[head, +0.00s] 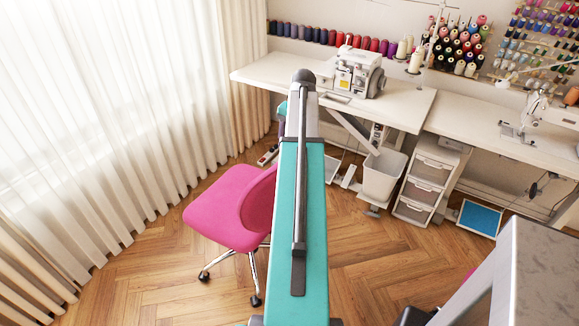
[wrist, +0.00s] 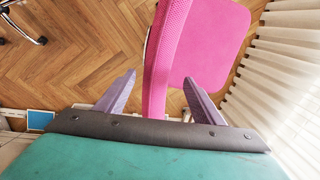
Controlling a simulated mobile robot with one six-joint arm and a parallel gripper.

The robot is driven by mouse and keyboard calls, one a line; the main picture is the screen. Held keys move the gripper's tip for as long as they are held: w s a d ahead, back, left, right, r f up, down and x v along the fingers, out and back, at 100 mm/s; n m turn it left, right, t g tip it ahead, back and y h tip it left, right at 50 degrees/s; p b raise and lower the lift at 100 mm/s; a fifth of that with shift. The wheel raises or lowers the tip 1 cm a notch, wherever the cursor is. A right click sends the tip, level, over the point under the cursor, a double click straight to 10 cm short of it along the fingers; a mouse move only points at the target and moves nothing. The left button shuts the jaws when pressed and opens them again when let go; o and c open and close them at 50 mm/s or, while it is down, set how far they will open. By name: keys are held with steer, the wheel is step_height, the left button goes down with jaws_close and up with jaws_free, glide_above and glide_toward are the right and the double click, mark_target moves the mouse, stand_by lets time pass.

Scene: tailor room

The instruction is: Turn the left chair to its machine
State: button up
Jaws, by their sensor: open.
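The left chair is pink, with its seat (head: 222,215) toward the curtain and its backrest (head: 259,205) on the right, partly behind my arm. It faces left, not toward the sewing machine (head: 358,74) on the white table above. In the wrist view the backrest (wrist: 163,55) runs between the two purple fingers of my gripper (wrist: 159,80), with a gap on each side. The seat (wrist: 212,45) lies to its right. My gripper is open around the backrest; whether a finger touches it lower down I cannot tell. The head view does not show the fingers.
The white table (head: 270,72) stands behind, with a bin (head: 383,175) and a drawer unit (head: 427,183) beneath or beside it. White curtains (head: 90,110) close off the left. A grey worktop (head: 545,270) is at lower right. Wooden floor (head: 150,280) is clear left of the chair.

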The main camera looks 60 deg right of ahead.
step_height(320, 180, down, 11)
steer(key=w+p, duration=0.1)
steer(key=p, duration=0.1)
steer(key=shift+w, duration=0.25)
stand_by(0.4)
steer(key=c, duration=1.5)
steer(key=shift+s+a, duration=0.15)
steer(key=shift+s, duration=0.05)
